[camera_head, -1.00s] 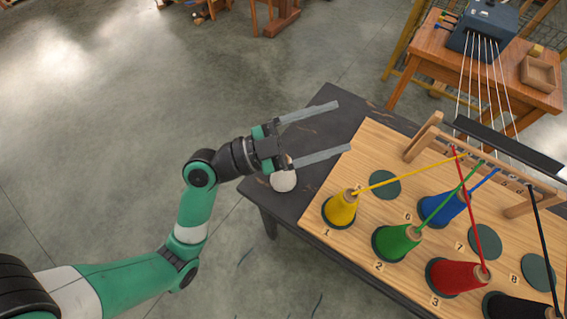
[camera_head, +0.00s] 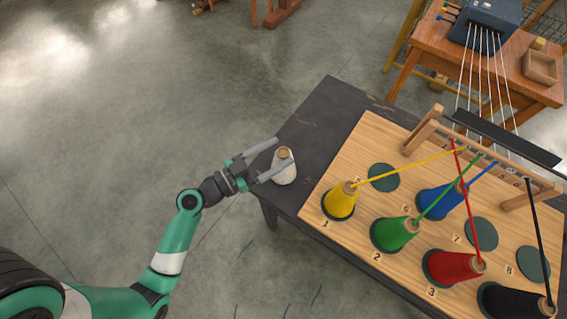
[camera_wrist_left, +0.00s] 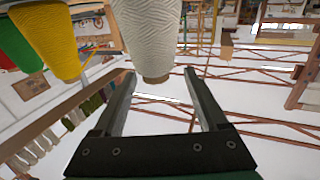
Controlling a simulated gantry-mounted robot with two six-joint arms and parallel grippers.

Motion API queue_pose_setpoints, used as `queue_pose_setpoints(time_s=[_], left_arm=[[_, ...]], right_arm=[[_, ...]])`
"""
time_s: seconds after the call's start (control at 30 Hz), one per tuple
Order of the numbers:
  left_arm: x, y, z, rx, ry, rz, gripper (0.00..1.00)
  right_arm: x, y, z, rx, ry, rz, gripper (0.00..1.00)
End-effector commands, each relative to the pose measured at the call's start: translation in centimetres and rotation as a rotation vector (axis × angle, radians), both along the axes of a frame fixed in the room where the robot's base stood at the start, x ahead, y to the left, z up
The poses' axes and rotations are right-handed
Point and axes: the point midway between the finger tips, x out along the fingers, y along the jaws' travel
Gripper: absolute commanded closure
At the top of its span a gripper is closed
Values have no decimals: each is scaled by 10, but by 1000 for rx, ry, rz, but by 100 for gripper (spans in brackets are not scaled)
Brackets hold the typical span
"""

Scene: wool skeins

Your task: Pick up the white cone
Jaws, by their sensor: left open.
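The white cone (camera_head: 286,172) stands upright on the dark table top, left of the wooden board, its tan tip upward. My left gripper (camera_head: 281,152) is open and comes in from the left at the cone. One finger passes behind the cone's tip and the other shows near its left side. In the left wrist view the white cone (camera_wrist_left: 150,32) appears tip down, with the tip between the two fingertips (camera_wrist_left: 160,72) in the picture. I see no finger closed on it. My right gripper is not in view.
A yellow cone (camera_head: 340,203) stands close by on the wooden board (camera_head: 345,160), with green (camera_head: 393,235), blue (camera_head: 440,202), red (camera_head: 450,267) and black cones further right. Taut threads run from these cones to a wooden rack (camera_head: 425,130). Several green pads are empty.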

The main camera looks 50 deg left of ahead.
Motion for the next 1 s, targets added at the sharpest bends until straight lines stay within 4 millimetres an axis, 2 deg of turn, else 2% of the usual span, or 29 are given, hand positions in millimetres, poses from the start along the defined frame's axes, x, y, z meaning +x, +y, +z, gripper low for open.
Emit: queue_pose_setpoints(time_s=[0.17,0.43,0.67,0.77,1.0], left_arm=[[8,-3,0,-1,0,-2,24],[48,-12,-1,-1,0,-2,24],[51,-12,-2,-1,0,0,24],[51,-12,-2,-1,0,0,39],[51,-12,-2,-1,0,0,82]], right_arm=[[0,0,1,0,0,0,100],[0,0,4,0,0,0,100],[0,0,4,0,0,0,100],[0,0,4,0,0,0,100],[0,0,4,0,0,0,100]])
